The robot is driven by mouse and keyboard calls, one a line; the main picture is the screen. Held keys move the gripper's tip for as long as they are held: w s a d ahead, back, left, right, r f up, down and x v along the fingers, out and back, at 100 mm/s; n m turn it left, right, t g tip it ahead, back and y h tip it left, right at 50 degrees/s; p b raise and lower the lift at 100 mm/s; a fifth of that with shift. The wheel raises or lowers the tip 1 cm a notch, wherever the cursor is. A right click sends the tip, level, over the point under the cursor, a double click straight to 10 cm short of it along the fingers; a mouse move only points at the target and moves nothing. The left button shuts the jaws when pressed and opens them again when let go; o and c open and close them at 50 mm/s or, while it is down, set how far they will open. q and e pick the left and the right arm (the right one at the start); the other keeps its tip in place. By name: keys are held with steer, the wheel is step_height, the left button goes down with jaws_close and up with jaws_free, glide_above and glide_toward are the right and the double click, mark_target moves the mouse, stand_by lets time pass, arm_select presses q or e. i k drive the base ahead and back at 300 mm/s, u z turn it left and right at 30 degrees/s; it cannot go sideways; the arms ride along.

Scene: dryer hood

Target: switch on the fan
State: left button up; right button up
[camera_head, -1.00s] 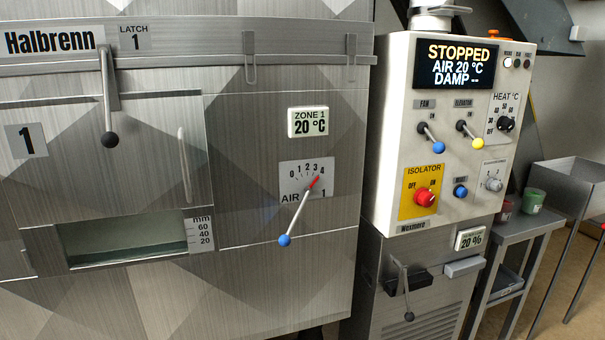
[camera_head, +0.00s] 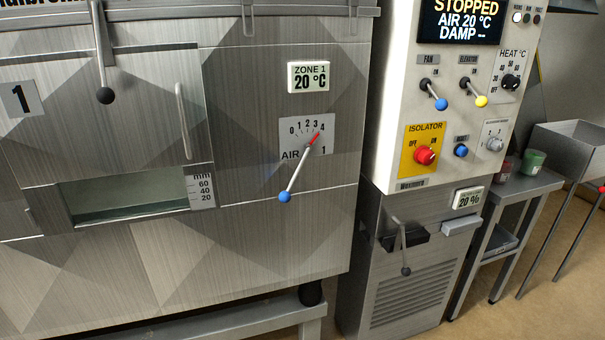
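The fan lever (camera_head: 434,95) with a blue knob is on the white control panel (camera_head: 393,155), under the label FAN. Its knob points down and to the right, away from the ON mark. The display (camera_head: 460,20) above it reads STOPPED, AIR 20 °C, DAMP. The red isolator knob (camera_head: 425,156) sits on a yellow plate below, between OFF and ON marks; I cannot tell its setting for sure. Neither of my grippers is in view.
Beside the fan lever is the yellow-tipped elevator lever (camera_head: 474,93). The blue-tipped air lever (camera_head: 297,172) sticks out from the steel dryer front to the left. A side table (camera_head: 520,187) with small pots stands at right. Brown floor shows at lower right.

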mark_target(441, 105)
steer(key=z, duration=1.4)
steer(key=i, duration=0.7)
steer(key=u, duration=1.35)
